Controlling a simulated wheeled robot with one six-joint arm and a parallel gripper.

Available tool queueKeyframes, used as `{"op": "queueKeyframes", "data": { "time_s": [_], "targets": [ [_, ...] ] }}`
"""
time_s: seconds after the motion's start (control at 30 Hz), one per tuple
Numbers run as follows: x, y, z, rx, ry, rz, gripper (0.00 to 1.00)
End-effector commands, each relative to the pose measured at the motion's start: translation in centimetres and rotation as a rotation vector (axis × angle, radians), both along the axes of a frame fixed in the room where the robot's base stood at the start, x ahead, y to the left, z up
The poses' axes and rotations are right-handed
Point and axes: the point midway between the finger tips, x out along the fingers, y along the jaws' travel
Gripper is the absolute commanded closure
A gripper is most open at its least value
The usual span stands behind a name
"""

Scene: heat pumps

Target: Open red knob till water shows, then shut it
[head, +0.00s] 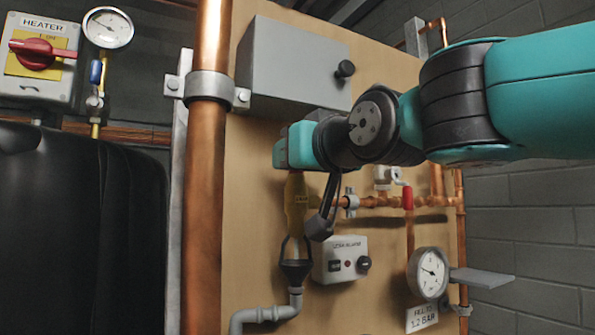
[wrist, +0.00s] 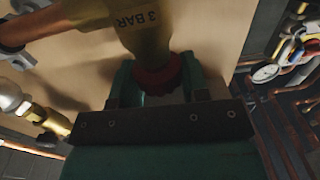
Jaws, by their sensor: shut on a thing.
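The red knob (wrist: 158,76) sits on the end of a brass valve (wrist: 140,30) marked 3 BAR in the wrist view. My gripper (wrist: 158,84) is shut on the knob, one teal finger on each side. In the head view my gripper (head: 295,148) is at the top of the brass valve (head: 296,205) and hides the knob. Below the valve is a black tundish (head: 295,268) on a grey waste pipe (head: 268,314). I see no clear water stream in the gap above the tundish.
A thick copper pipe (head: 206,150) stands left of the valve. A grey box (head: 295,68) is above, and a small white control box (head: 340,259) is right of the tundish. A pressure gauge (head: 428,273) and a red-handled valve (head: 407,197) are further right.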

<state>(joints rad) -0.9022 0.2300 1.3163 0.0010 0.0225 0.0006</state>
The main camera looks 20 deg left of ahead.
Motion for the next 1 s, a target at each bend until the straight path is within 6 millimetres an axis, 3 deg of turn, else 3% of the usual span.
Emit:
{"op": "queueKeyframes", "data": {
  "time_s": [0.5,1.0],
  "targets": [
    [-0.22,0.38,0.09,-0.004,0.003,-0.388,0.82],
    [-0.09,0.21,-0.04,-0.003,0.002,-0.5,0.82]
  ]
}}
